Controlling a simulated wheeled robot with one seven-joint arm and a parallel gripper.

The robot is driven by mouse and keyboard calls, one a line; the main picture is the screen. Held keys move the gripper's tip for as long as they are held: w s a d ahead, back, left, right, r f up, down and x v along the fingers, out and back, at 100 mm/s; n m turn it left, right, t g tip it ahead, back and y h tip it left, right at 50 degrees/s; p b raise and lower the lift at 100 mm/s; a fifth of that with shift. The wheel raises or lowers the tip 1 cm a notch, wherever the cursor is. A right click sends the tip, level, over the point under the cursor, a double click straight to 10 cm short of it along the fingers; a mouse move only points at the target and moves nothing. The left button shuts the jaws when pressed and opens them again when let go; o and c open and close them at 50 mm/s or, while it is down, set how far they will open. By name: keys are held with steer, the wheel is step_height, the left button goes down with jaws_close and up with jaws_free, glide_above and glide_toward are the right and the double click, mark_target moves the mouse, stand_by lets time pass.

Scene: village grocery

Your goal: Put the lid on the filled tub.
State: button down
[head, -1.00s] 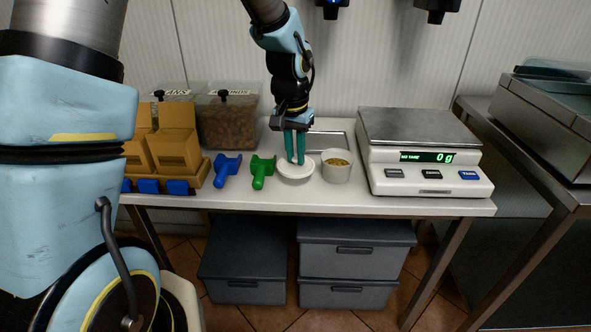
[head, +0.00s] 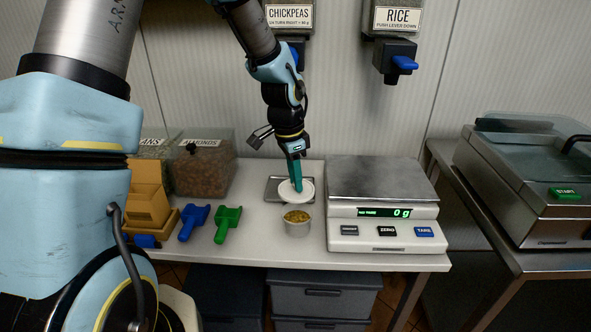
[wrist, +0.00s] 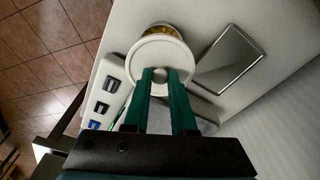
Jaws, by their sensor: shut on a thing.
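A white round lid (head: 287,194) is held by its knob in my gripper (head: 297,186). In the wrist view the green fingers of my gripper (wrist: 160,78) close on the knob of the lid (wrist: 150,52). The white tub (head: 298,226), filled with yellowish-brown contents, stands on the table near its front edge. In the head view the lid is above and behind the tub, not seated on it. In the wrist view the lid covers part of the tub (wrist: 160,27), and only a strip of its rim and contents shows.
A scale (head: 384,232) reading 0 g stands right of the tub. A shallow metal tray (head: 272,184) lies behind it. Green (head: 227,224) and blue (head: 193,222) scoops lie left. An almond bin (head: 206,168) stands at the back left. Dispensers hang on the wall.

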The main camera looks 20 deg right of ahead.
steer(key=shift+d+f, duration=0.1)
steer(key=shift+f, duration=0.15)
steer(key=shift+f+b, duration=2.6)
steer(key=shift+f, duration=0.35)
steer(key=shift+p, duration=0.35)
steer(key=shift+f, duration=0.15)
stand_by(0.5)
steer(key=c, duration=0.7)
jaws_free()
steer(key=shift+o, duration=0.5)
